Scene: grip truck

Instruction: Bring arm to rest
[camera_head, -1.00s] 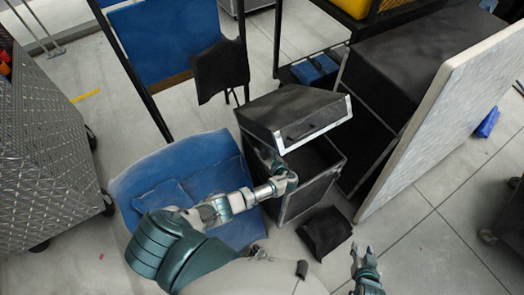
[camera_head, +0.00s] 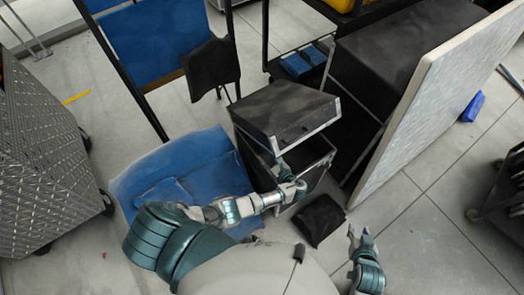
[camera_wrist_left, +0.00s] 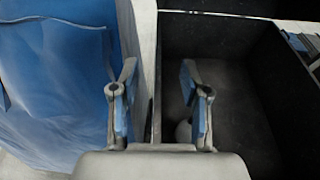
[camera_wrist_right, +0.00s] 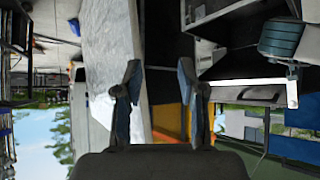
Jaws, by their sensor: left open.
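My left arm reaches from the left in the head view, and its gripper (camera_head: 282,168) is at the left side of the open black case (camera_head: 318,165) with silver edges. In the left wrist view the left gripper (camera_wrist_left: 158,78) is open, its two fingers apart, with the case's wall edge seen between them. I cannot tell whether the fingers touch the case. My right gripper (camera_head: 356,238) is low at the right of the head view, over bare floor. In the right wrist view (camera_wrist_right: 160,85) its fingers are apart and nothing is between them.
A blue bag (camera_head: 150,178) lies left of the case, and a dark cloth (camera_head: 320,220) lies in front of it. A large white panel (camera_head: 440,100) stands at the right. A patterned metal cabinet (camera_head: 40,150) is at far left.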

